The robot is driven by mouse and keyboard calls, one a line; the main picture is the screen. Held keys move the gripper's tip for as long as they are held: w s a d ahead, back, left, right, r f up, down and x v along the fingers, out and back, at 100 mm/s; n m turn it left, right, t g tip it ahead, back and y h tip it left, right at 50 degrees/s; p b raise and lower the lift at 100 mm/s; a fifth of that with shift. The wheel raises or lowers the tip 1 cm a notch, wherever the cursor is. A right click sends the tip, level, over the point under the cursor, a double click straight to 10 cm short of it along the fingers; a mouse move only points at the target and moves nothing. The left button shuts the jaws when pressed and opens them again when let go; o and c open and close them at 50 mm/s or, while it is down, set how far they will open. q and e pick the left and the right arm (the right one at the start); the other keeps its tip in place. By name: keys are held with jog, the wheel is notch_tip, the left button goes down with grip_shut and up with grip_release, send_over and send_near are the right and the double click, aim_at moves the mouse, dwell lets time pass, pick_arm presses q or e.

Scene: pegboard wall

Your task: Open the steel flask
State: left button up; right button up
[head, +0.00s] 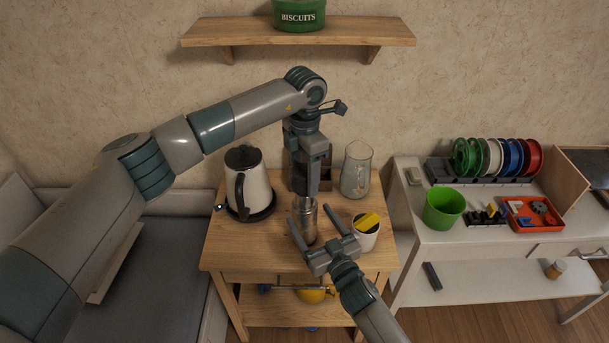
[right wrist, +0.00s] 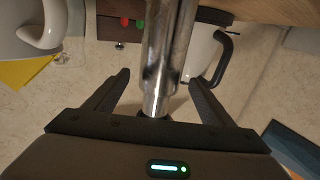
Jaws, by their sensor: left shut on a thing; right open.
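The steel flask (head: 304,222) stands upright near the front of the small wooden table. My left gripper (head: 307,188) comes down from above and is shut on the flask's top, which its fingers hide. I cannot tell the lid from the body there. My right gripper (head: 309,213) is open, one finger on each side of the flask. In the right wrist view the shiny flask (right wrist: 168,45) runs between the spread fingers (right wrist: 159,77), with gaps on both sides. Its narrower end points at my palm and is partly hidden.
A kettle (head: 250,182) stands left of the flask, a glass pitcher (head: 356,172) behind right. A white mug (head: 366,238) holding a yellow thing (head: 367,222) is close to my right gripper. A dark box (head: 326,168) sits behind. A shelf (head: 300,37) hangs above.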

pick_arm(q)
jog(key=shift+f+b, duration=0.75)
jog(key=shift+f, duration=0.1)
pick_arm(e)
jog(key=v, duration=1)
jog(key=shift+w+d+f, duration=0.1)
jog(key=shift+w, duration=0.05)
